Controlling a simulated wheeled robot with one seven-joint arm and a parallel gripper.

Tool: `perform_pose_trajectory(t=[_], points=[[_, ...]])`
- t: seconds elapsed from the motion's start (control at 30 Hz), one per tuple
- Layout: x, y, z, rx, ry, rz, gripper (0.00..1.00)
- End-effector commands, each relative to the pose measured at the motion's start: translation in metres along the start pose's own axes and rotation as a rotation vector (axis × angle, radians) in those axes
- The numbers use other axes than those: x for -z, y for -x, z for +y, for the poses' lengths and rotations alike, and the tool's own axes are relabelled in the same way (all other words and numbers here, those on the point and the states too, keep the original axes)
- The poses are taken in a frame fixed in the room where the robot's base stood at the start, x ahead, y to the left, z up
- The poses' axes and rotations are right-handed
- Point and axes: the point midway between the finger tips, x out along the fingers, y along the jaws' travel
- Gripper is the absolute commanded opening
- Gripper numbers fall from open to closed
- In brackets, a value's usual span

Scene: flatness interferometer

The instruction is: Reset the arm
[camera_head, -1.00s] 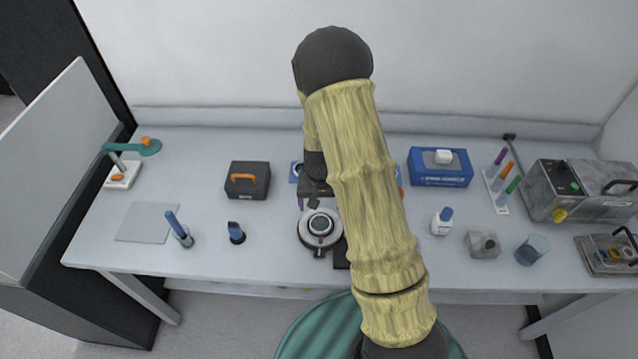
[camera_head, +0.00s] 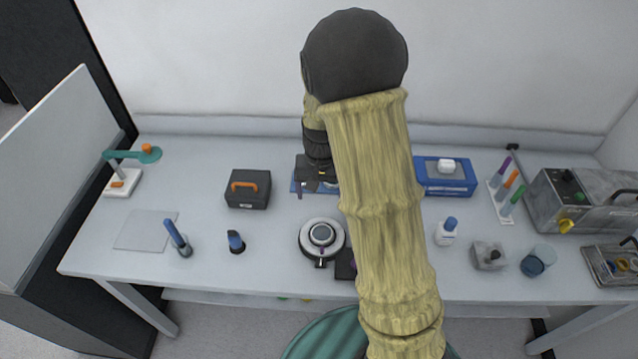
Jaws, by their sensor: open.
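My arm rises through the middle of the head view in a tan sleeve and bends at a dark elbow. My gripper (camera_head: 312,188) hangs below the forearm, above the back middle of the bench. Its jaws are open, small in the picture and partly hidden by my arm; I see nothing held between them. A round grey instrument with a dark ringed centre (camera_head: 322,236) stands on the bench in front of the gripper, apart from it. A blue mat (camera_head: 297,187) lies under and behind the gripper, mostly covered.
A black case with an orange handle (camera_head: 248,188) stands to the left. A blue box (camera_head: 447,178), a white bottle (camera_head: 446,232) and a tube rack (camera_head: 502,208) stand to the right. A grey machine (camera_head: 575,200) fills the right end.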

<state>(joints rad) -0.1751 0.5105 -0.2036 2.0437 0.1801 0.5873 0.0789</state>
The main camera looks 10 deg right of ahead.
Motion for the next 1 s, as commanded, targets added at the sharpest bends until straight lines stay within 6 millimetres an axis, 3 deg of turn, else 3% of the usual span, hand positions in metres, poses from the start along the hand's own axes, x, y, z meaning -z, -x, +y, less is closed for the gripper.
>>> perform_pose_trajectory(t=[0.37, 0.47, 0.8, 1.0], points=[[-0.010, 0.010, 0.004, 0.009, 0.011, 0.015, 0.82], [-0.027, 0.023, 0.010, 0.020, 0.036, 0.041, 0.82], [-0.111, 0.066, 0.033, 0.033, 0.181, 0.175, 0.82], [-0.135, 0.071, 0.039, 0.024, 0.229, 0.214, 0.82]])
